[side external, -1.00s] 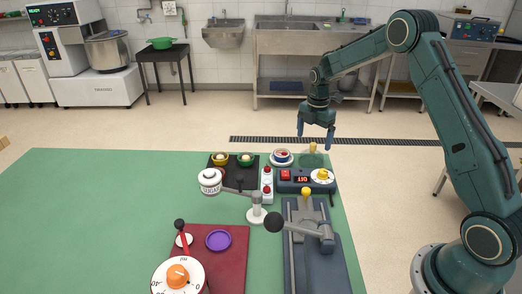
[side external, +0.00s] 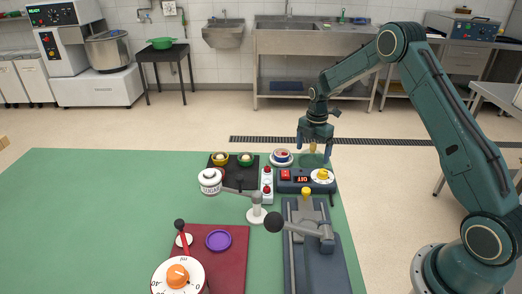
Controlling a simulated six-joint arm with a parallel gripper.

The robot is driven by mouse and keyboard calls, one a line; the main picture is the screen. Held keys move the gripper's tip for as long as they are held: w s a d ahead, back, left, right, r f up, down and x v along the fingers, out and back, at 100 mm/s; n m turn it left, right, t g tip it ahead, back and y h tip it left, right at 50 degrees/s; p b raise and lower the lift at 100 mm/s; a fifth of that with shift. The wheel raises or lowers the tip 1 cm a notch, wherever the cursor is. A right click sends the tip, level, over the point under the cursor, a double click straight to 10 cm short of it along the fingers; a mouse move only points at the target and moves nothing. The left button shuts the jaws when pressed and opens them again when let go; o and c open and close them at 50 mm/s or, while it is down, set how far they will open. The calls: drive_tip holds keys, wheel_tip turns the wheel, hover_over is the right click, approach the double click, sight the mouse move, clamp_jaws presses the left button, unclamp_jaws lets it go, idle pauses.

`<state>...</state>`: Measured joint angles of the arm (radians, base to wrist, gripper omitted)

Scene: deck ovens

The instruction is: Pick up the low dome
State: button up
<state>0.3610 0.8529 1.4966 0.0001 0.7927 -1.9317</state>
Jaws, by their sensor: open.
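What looks like the low dome (side external: 312,161) is a see-through, greenish cover with a yellow knob on top. It stands at the far right of the green table, behind the dark control box. My gripper (side external: 314,153) is open and points down over the dome. Its two fingers are on either side of the knob in the side external view. I cannot tell whether they touch the dome.
A small bowl on a white plate (side external: 282,158) stands close left of the dome. The control box (side external: 293,187) with a red button and white dial is in front. The table's left is clear.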

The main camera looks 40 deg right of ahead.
drive_tip(key=c, duration=0.7)
drive_tip(key=shift+o, duration=0.2)
drive_tip(key=shift+r, duration=0.15)
wheel_tip(320, 180, up, 20)
idle(0.4)
drive_tip(key=shift+f, duration=0.2)
idle(0.3)
drive_tip(key=w+a+f, duration=0.7)
drive_tip(key=f, duration=0.4)
drive_tip(key=shift+w, duration=0.25)
